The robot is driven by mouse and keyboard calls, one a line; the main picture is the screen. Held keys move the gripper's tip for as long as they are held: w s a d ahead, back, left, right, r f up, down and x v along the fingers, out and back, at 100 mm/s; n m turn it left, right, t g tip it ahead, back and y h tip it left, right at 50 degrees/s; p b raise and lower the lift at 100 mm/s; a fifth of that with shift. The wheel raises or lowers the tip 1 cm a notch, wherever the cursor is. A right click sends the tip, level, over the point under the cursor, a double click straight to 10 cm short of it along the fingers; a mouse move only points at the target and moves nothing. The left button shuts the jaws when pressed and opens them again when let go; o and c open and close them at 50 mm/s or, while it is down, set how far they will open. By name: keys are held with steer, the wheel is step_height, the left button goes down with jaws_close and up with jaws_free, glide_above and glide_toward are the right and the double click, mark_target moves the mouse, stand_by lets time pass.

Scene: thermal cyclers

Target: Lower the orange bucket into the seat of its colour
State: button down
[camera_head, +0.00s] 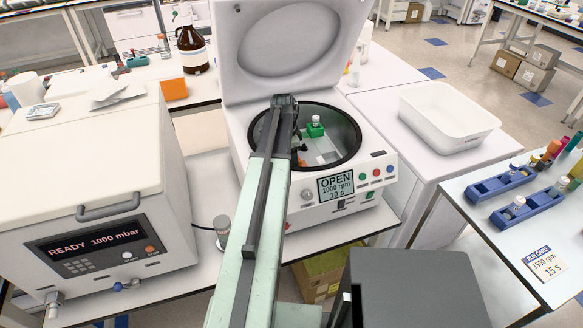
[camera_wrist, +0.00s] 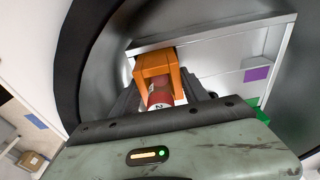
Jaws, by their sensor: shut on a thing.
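The orange bucket (camera_wrist: 157,68) is between my gripper's fingers (camera_wrist: 165,95) in the wrist view, with a red tube (camera_wrist: 160,97) in it. My gripper (camera_head: 299,150) is shut on the bucket, inside the bowl of the open centrifuge (camera_head: 262,205). In the head view my arm mostly hides the bucket; only a small orange patch shows. A pale rotor (camera_wrist: 222,62) with a purple mark (camera_wrist: 257,74) lies beside and beyond the bucket. A green bucket (camera_head: 315,130) with a white-capped tube sits at the bowl's far side. The orange seat cannot be made out.
The bowl's dark rim (camera_head: 352,163) surrounds my gripper, and the raised lid (camera_head: 290,45) stands behind. A vacuum machine (camera_head: 95,200) is on the left. A white tub (camera_head: 449,117) and blue racks (camera_head: 502,184) are on the right.

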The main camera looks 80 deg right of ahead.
steer(key=shift+f, duration=0.75)
steer(key=shift+r, duration=0.25)
steer(key=shift+f, duration=0.25)
steer(key=c, duration=0.6)
jaws_free()
steer(key=shift+r, duration=0.1)
steer(key=r+p, duration=0.4)
steer(key=w+r+p, duration=0.1)
steer(key=r+p, duration=0.7)
steer(key=shift+w+a+r, duration=0.15)
steer(key=shift+a+r, duration=0.1)
steer(key=shift+a, duration=0.05)
steer(key=shift+f, duration=0.15)
